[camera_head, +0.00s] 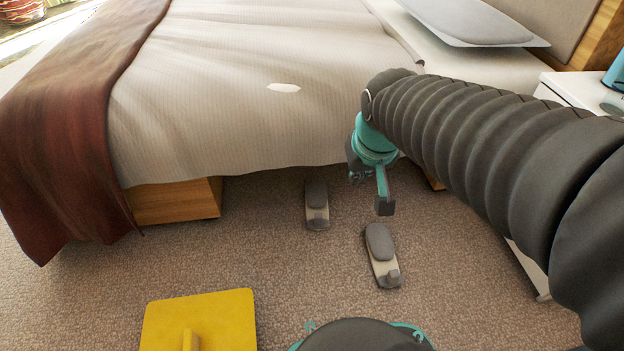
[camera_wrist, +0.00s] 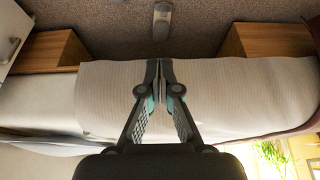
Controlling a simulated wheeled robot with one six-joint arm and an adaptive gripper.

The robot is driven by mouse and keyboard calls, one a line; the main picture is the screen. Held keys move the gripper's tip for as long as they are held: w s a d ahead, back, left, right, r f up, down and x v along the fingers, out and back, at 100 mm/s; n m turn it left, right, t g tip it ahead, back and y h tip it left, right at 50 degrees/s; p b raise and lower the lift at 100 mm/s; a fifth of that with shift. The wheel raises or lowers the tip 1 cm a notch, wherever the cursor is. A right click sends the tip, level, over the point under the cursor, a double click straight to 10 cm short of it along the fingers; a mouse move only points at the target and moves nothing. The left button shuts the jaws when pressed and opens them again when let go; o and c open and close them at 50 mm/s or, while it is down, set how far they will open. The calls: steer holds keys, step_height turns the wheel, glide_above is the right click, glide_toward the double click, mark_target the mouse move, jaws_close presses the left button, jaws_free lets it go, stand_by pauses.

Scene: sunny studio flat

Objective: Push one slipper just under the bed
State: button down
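Two grey slippers with pale soles lie on the carpet by the bed (camera_head: 240,120). The left slipper (camera_head: 317,205) has its far end close to the hanging edge of the bedspread. The right slipper (camera_head: 382,250) lies further out from the bed, slightly angled. My gripper (camera_head: 385,207) points down above the carpet, between the bed edge and the right slipper, apart from both slippers. In the wrist view my gripper (camera_wrist: 160,65) has its fingers together with nothing between them. One slipper (camera_wrist: 162,20) shows beyond the fingertips there; I cannot tell which.
A wooden bed base block (camera_head: 178,201) stands under the left part of the bedspread. A maroon throw (camera_head: 70,130) hangs at the left. A yellow flat object with a handle (camera_head: 225,315) lies on the carpet in front. A white bedside table (camera_head: 565,90) is at right.

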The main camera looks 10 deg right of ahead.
steer(key=s+r+t, duration=0.1)
steer(key=s+r, duration=0.1)
steer(key=s, duration=0.7)
steer(key=shift+s, duration=0.3)
steer(key=c, duration=1.8)
jaws_free()
